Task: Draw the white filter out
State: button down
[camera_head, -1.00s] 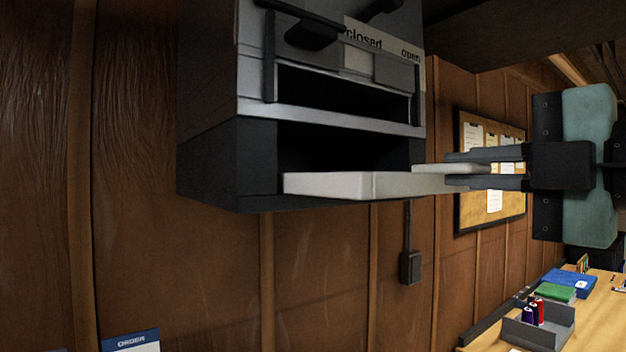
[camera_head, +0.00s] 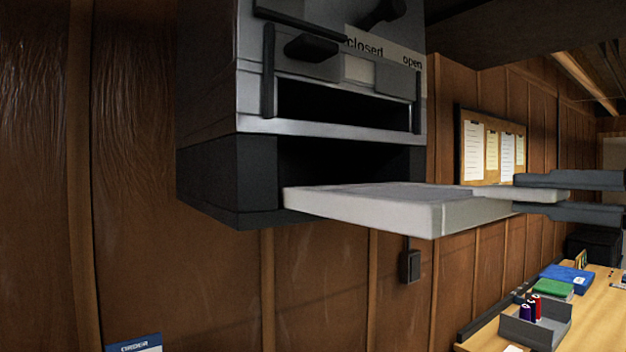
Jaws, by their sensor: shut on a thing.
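The white filter (camera_head: 380,209) is a flat pale slab standing well out of the lower slot of a grey and black wall unit (camera_head: 210,175). Its left end is still at the slot's mouth, and its body tilts slightly down toward me. A pale tab (camera_head: 515,193) sticks out from its right end. My gripper (camera_head: 545,194) is shut on this tab, one dark finger above and one below. The rest of my gripper is past the right edge of the picture. The inside of the slot is dark.
Above the slot, the unit has a dark lever (camera_head: 312,46) and a label reading "closed" and "open" (camera_head: 384,48). A pinboard (camera_head: 489,146) hangs behind. Below right, a desk (camera_head: 597,315) holds a grey tray (camera_head: 537,325) with spools. The air below the filter looks clear.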

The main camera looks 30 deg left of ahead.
jog(key=shift+p+v, duration=1)
jog(key=shift+p, duration=1.8)
jog(key=shift+d, duration=0.1)
